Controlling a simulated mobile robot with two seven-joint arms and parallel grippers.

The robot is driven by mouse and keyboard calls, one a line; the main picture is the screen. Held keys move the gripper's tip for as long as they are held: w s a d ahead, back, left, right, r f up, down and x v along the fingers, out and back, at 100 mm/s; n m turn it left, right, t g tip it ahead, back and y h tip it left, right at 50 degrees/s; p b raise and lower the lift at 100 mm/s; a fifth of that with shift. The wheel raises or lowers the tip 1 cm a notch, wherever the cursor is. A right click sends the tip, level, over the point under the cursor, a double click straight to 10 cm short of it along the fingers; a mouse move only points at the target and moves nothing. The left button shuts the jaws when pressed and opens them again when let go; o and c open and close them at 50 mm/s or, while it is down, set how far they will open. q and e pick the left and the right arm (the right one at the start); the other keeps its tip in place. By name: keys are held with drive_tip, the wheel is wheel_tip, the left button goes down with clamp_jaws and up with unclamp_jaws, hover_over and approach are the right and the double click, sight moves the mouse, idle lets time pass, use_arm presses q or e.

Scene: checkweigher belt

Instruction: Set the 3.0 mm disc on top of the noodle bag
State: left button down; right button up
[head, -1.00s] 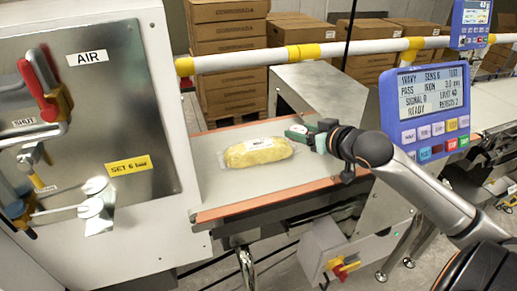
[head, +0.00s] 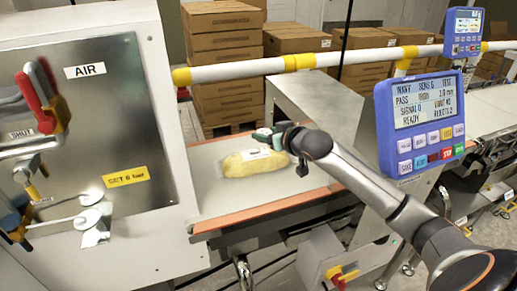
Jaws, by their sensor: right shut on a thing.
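The noodle bag (head: 257,164), a clear pack of yellow noodles with a white label, lies flat on the belt. My right gripper (head: 276,139) reaches in from the right and is shut on a small green piece, which I take to be the 3.0 mm disc (head: 261,138). The piece is at the back edge of the bag, above its right half in the picture. I cannot tell whether it touches the bag. My left gripper is not in view.
The belt (head: 235,200) has orange edges and is clear around the bag. A metal tunnel housing (head: 318,105) stands behind right. A white rail (head: 225,72) runs behind the belt. A blue display unit (head: 425,115) stands near my right arm. A steel control panel (head: 95,130) is at left.

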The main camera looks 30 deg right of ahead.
sight(259, 157)
drive_tip(key=w+f, duration=0.1)
drive_tip(key=f, duration=0.1)
drive_tip(key=w+a+f, duration=0.1)
drive_tip(key=w+f, duration=0.1)
drive_tip(key=shift+f, duration=1.45)
drive_tip(key=o, duration=1.4)
drive_tip(key=shift+f, duration=0.1)
drive_tip(key=shift+c, duration=0.2)
drive_tip(key=shift+s, duration=0.1)
drive_tip(key=v, duration=1.1)
drive_tip(key=shift+s+r, duration=0.25)
drive_tip(key=shift+s, duration=0.1)
